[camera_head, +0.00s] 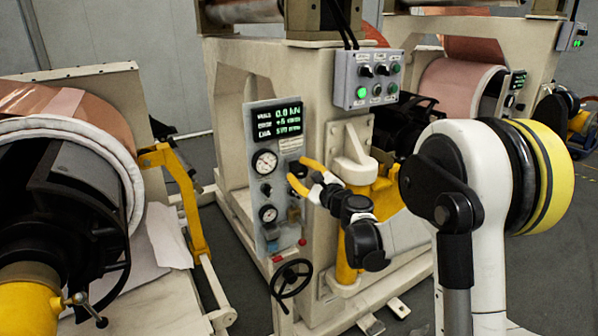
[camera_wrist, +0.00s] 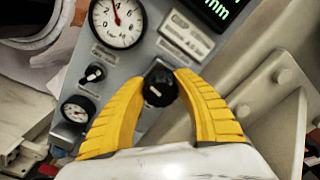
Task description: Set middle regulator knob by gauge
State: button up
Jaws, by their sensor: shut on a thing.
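The grey instrument panel (camera_head: 258,194) stands on the cream machine frame. In the wrist view, my gripper (camera_wrist: 158,82) has its yellow fingers closed on either side of a black regulator knob (camera_wrist: 157,92), whose face carries a pale mark. The large white gauge (camera_wrist: 118,20) is up and left of the knob, its red needle pointing nearly straight up, near the 4. In the head view, my gripper (camera_head: 297,178) is at the panel's right side and largely covers the knob. The large gauge (camera_head: 264,161) shows there too, its needle too small to read.
A small selector knob (camera_wrist: 93,73) and smaller gauge (camera_wrist: 75,113) lie left of my gripper. The lit display (camera_head: 277,122) is above, showing 0.0 kN on top. A black handwheel (camera_head: 291,278) is below. A switch box (camera_head: 366,80) and bracket (camera_head: 352,150) stand to the right.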

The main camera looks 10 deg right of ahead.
jog(key=m, duration=0.5)
jog(key=shift+r+m, duration=0.1)
jog(key=shift+m, duration=0.2)
jog(key=m, duration=0.5)
jog(key=shift+w+d+m, duration=0.1)
jog(key=shift+m, duration=0.2)
jog(key=m, duration=0.5)
jog(key=shift+d, duration=0.1)
jog(key=m, duration=0.5)
jog(key=shift+m, duration=0.3)
jog(key=o, duration=1.2)
